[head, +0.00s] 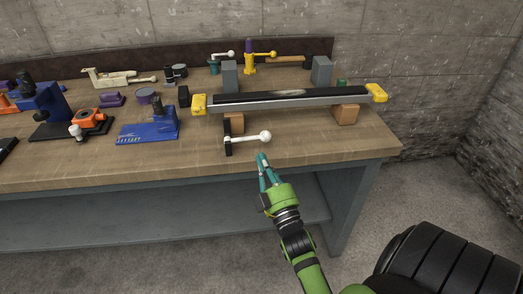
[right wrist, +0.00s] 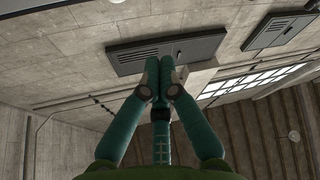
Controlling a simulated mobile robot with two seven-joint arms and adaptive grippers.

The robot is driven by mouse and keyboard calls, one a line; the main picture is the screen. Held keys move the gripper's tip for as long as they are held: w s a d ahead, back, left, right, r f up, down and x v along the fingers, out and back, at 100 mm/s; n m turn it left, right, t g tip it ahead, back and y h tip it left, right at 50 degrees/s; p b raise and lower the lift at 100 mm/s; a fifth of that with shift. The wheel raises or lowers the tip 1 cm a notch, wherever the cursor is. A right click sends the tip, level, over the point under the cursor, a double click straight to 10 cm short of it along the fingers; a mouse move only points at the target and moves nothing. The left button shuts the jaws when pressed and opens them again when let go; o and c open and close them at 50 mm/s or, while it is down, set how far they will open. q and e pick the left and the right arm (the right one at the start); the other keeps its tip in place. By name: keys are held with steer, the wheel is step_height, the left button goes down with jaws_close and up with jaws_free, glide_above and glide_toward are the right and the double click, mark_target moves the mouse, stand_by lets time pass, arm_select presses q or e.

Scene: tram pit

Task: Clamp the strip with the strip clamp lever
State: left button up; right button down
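The strip (head: 285,95) is a long dark bar on a grey holder with yellow ends, lying along the right part of the bench on wooden blocks. A white lever with a round knob (head: 264,137) sticks out to the right from a black upright base (head: 228,142) in front of the strip; I take it to be the strip clamp lever. My right gripper (head: 262,158) is just below the knob in the picture, apart from it and holding nothing. In the right wrist view its teal fingertips (right wrist: 160,72) are together. My left gripper is not in view.
Blue fixtures (head: 148,130), an orange part (head: 89,118) and several small parts stand to the left on the wooden bench (head: 190,163). The bench front near the lever is clear.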

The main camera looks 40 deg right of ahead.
steer(key=shift+s+a+r+m+g+h+b, duration=0.9)
steer(key=shift+m+b, duration=0.6)
steer(key=shift+b, duration=1.3)
step_height(320, 180, up, 3)
steer(key=p, duration=0.2)
glide_above(262, 139)
steer(key=s+a, duration=0.3)
steer(key=a, duration=0.1)
steer(key=f, duration=0.1)
steer(key=d, duration=0.1)
steer(key=f, duration=0.1)
steer(key=shift+w+d+f+m+g+h, duration=0.25)
steer(key=shift+w+f+m+g+h, duration=0.05)
steer(key=shift+w+g+h, duration=0.1)
steer(key=shift+w+d+f, duration=0.1)
steer(key=shift+d+f, duration=0.3)
steer(key=shift+f, duration=0.15)
steer(key=shift+f, duration=0.15)
steer(key=shift+d+f+m+b, duration=0.25)
steer(key=shift+f+m+b, duration=0.25)
steer(key=shift+f+b, duration=0.2)
steer(key=shift+r, duration=0.1)
